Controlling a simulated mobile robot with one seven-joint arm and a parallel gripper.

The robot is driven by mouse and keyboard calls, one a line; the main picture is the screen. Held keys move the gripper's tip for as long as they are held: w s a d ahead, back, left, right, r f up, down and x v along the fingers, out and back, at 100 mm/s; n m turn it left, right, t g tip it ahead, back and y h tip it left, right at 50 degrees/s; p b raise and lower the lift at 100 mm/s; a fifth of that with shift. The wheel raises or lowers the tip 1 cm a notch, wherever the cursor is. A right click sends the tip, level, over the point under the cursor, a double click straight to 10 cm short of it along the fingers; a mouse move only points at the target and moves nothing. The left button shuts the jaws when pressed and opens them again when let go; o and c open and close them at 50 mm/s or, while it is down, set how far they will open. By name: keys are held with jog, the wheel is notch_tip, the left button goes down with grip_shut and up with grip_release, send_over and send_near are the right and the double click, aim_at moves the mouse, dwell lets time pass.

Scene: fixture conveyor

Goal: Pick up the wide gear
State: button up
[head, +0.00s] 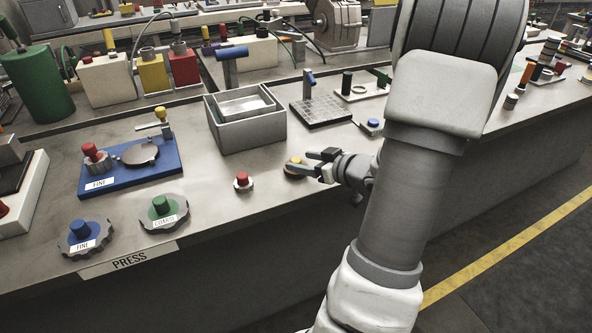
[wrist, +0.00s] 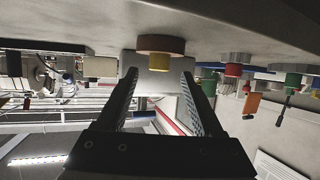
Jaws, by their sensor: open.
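A round brown piece with a yellow knob (head: 295,165) stands on the bench in front of my gripper (head: 314,165). In the wrist view, which is upside down, its brown disc (wrist: 160,44) sits ahead of and between the two spread fingertips (wrist: 160,76). My gripper is open and holds nothing; I cannot tell if a finger touches the piece. To the left stand a small red-knobbed piece (head: 243,183), a green-knobbed gear labelled COARSE (head: 172,224) and a blue-knobbed gear labelled FINE (head: 98,231). No visible label says which gear is the wide one.
A grey open box (head: 250,137) stands behind the yellow-knobbed piece. A blue plate (head: 125,181) with a red-knobbed part lies further left. A dark grid plate (head: 322,113) is behind my gripper. The bench's front edge is close, and the bench around the red-knobbed piece is bare.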

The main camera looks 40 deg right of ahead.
aim_at(298, 160)
jog(key=b+x, duration=0.1)
jog(key=x, duration=0.3)
jog(key=shift+d+f, duration=0.1)
jog(key=shift+f, duration=0.05)
jog(key=shift+s, duration=0.1)
grip_shut()
